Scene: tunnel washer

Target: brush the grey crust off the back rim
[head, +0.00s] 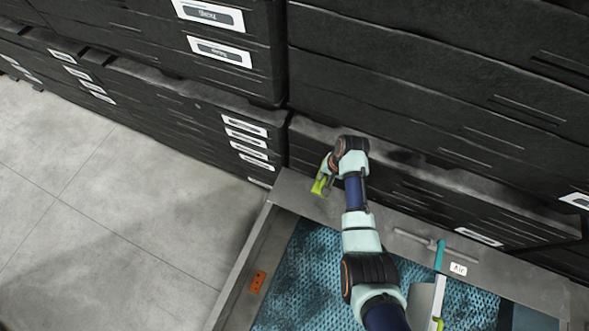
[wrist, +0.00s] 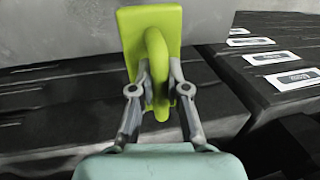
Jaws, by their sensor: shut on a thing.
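My gripper (head: 330,166) is shut on the handle of a lime-green brush (head: 320,184). In the wrist view the brush (wrist: 150,42) has a flat block and a looped handle (wrist: 158,68) between my two fingers. Its bristles are hidden. In the head view the brush is over the left end of the back rim (head: 400,224), a grey metal edge along the dark drawers. I cannot tell whether it touches the rim. Grey crust cannot be told apart from the rim's grey surface. My arm covers part of the rim.
A blue perforated bed (head: 300,285) lies inside the rim. A teal-handled tool (head: 440,256) and a white "Air" label (head: 458,269) are at the right. An orange tag (head: 258,282) is on the left rim. Black drawers (head: 430,90) stand close behind; floor (head: 100,210) is open at left.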

